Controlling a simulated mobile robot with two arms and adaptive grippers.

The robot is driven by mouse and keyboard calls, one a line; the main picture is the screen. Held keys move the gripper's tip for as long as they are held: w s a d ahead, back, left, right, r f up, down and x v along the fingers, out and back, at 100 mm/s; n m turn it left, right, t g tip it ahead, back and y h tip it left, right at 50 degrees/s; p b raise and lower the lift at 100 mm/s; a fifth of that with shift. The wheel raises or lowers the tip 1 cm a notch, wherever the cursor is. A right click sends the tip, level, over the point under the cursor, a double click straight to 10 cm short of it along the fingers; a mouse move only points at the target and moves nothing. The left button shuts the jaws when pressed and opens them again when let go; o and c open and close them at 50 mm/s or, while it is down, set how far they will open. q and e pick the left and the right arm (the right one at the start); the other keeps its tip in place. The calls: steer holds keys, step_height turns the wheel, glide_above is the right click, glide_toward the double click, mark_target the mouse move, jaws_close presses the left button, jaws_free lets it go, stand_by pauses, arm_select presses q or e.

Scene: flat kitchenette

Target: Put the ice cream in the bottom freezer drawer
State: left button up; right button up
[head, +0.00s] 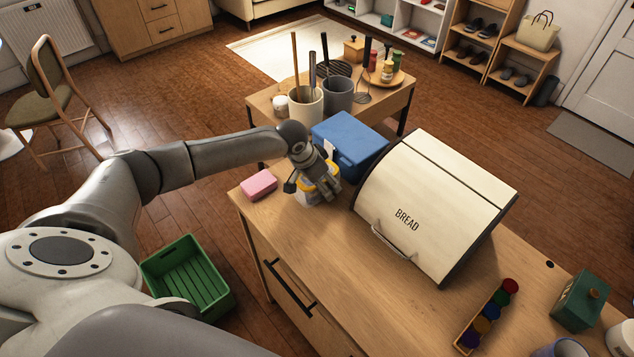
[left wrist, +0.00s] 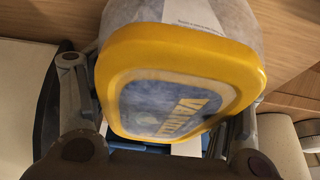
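The ice cream is a pale tub with a yellow lid (head: 307,193) near the counter's far left end, between the pink block and the blue box. My left gripper (head: 318,186) reaches down over it from above. In the left wrist view the yellow-rimmed lid of the ice cream (left wrist: 180,85), with part of a "vanilla" label, fills the space between the fingers of my left gripper (left wrist: 165,95). The lid hides the fingertips, so I cannot tell whether they press on the tub. My right gripper and the freezer drawer are not in view.
A cream bread box (head: 430,200) and a blue box (head: 349,145) stand right of the tub. A pink block (head: 259,185) lies left of it. A green crate (head: 190,275) is on the floor.

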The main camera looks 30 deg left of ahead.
arm_select(q)
steer(key=c, duration=0.9)
steer(key=shift+r, duration=0.1)
